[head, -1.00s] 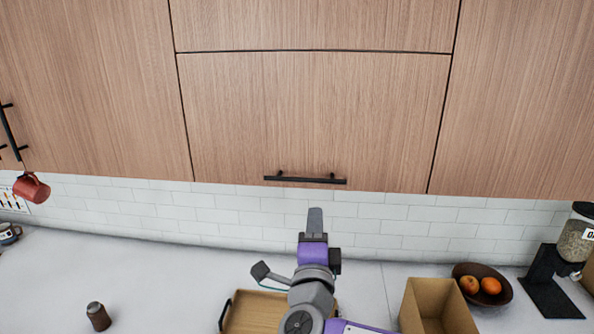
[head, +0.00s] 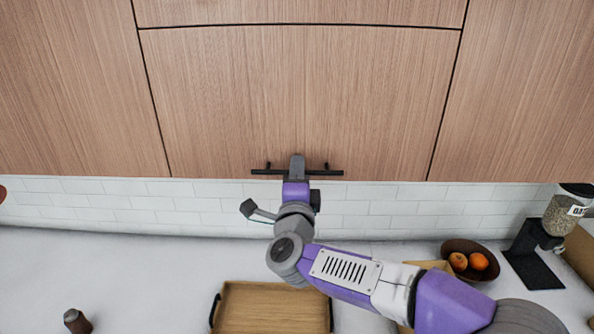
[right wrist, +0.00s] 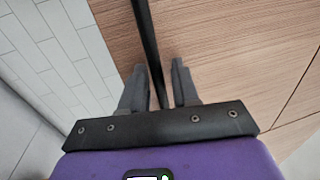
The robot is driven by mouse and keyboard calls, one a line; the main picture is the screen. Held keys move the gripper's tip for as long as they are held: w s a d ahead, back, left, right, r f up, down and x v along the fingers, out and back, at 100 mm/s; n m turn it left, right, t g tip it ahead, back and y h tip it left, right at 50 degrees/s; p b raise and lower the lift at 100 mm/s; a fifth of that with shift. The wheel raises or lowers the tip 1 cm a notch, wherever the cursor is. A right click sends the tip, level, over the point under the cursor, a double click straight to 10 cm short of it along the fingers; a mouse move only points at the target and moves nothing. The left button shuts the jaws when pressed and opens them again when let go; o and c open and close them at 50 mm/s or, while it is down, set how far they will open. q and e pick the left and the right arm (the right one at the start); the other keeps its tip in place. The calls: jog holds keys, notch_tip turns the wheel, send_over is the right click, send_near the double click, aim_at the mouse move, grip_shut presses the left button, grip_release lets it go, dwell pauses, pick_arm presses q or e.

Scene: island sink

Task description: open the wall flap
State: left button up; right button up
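The wall flap (head: 300,95) is a wood-grain panel in the middle of the upper cabinets, and its edges sit flush with the panels around it. A black bar handle (head: 265,171) runs level along its lower edge. My right gripper (head: 297,160) is at the middle of this handle and hides part of it. In the right wrist view, the handle (right wrist: 145,35) passes between the two open fingers of the right gripper (right wrist: 160,85), with a gap showing beside it. My left gripper is not in view.
Below, on the white counter (head: 130,270), are a wooden tray (head: 270,305), a dark bowl (head: 470,247) with oranges, a box (head: 430,266) behind my arm, a grain dispenser (head: 560,215) and a small brown shaker (head: 76,321). White tiles (head: 100,200) cover the wall under the cabinets.

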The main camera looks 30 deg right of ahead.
jog(key=shift+w, duration=0.15)
grip_shut()
jog(key=shift+f, duration=0.1)
jog(key=shift+a, duration=0.1)
